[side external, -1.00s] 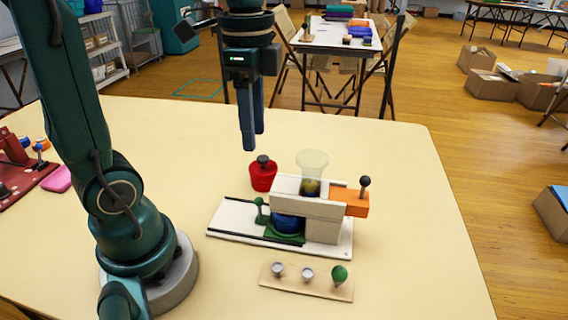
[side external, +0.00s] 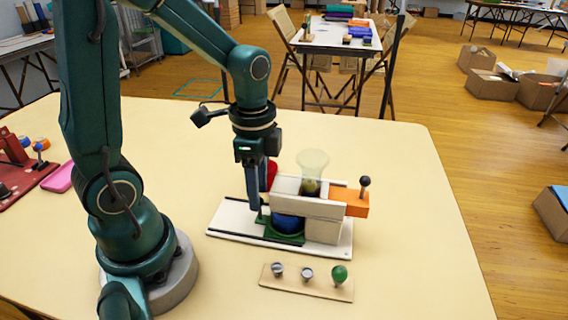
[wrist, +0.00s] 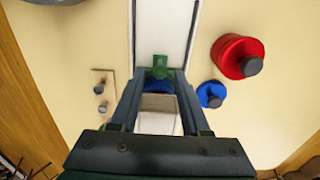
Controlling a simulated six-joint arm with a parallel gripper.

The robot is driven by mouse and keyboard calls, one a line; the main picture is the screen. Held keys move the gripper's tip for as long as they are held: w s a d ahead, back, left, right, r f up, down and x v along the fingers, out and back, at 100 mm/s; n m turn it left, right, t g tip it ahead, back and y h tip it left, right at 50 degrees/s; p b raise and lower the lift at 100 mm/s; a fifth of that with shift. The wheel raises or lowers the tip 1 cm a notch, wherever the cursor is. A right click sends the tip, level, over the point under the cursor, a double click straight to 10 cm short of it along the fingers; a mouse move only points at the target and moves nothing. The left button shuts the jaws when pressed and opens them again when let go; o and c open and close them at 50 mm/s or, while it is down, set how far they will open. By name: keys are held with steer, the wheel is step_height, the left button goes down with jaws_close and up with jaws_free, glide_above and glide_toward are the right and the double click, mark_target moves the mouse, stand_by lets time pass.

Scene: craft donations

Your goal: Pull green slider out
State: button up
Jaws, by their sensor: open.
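The green slider (side external: 283,239) sits in the dark track of a white base (side external: 232,219), under a white housing (side external: 309,206). A blue round thing (side external: 288,223) rests on the slider, partly under the housing. In the wrist view, the slider's green handle (wrist: 160,69) stands at the fingertips. My gripper (side external: 254,209) points down at the slider's left end and largely hides the handle in the side view. In the wrist view my gripper (wrist: 158,76) is open, with one finger on each side of the handle line. Contact cannot be told.
An orange slider (side external: 354,202) with a black knob sticks out right, beside a clear funnel (side external: 312,162). A red pot (wrist: 238,57) and a blue knobbed thing (wrist: 210,95) stand close by. A peg board (side external: 306,282) lies in front. The table's right side is clear.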

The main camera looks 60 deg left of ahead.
steer(key=shift+f, duration=0.6)
jaws_close()
steer(key=shift+s+a, duration=3.55)
steer(key=shift+a, duration=0.15)
steer(key=shift+o, duration=0.2)
jaws_free()
step_height(320, 180, up, 8)
steer(key=shift+f, duration=0.25)
